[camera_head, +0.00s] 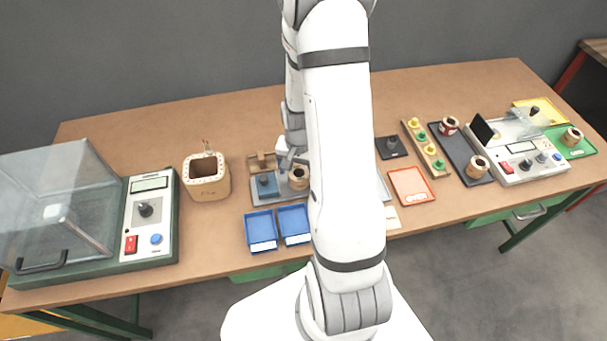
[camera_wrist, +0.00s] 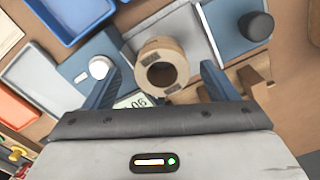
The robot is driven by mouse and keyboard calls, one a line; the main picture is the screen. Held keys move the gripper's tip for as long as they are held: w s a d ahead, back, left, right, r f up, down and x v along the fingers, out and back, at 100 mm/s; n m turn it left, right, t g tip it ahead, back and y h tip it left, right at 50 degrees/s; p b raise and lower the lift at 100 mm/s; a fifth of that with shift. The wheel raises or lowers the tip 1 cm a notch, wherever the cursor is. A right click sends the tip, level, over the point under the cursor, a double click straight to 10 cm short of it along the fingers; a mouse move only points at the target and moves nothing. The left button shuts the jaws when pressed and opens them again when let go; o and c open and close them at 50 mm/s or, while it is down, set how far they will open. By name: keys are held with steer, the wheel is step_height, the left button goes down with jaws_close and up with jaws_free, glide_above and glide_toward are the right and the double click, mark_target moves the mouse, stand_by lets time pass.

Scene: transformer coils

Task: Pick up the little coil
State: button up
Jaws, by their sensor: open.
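A small tan coil (camera_wrist: 162,68), a short cylinder with a dark round hole, stands on a grey plate on the bench. In the head view the coil (camera_head: 298,180) shows just left of my arm, partly hidden by it. In the wrist view my gripper (camera_wrist: 162,80) is open, with one blue-grey finger on each side of the coil. I see gaps between the fingers and the coil; I cannot tell how high the fingertips are above the plate.
A blue fixture with a dark knob (camera_head: 266,184) stands close left of the coil. Two blue trays (camera_head: 262,231) lie in front. A large square coil (camera_head: 206,190) stands further left. An orange tray (camera_head: 411,186) and other coils (camera_head: 477,168) are to the right.

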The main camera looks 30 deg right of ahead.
steer(key=shift+f, duration=0.25)
steer(key=shift+c, duration=0.2)
steer(key=c, duration=1.2)
steer(key=shift+r, duration=0.1)
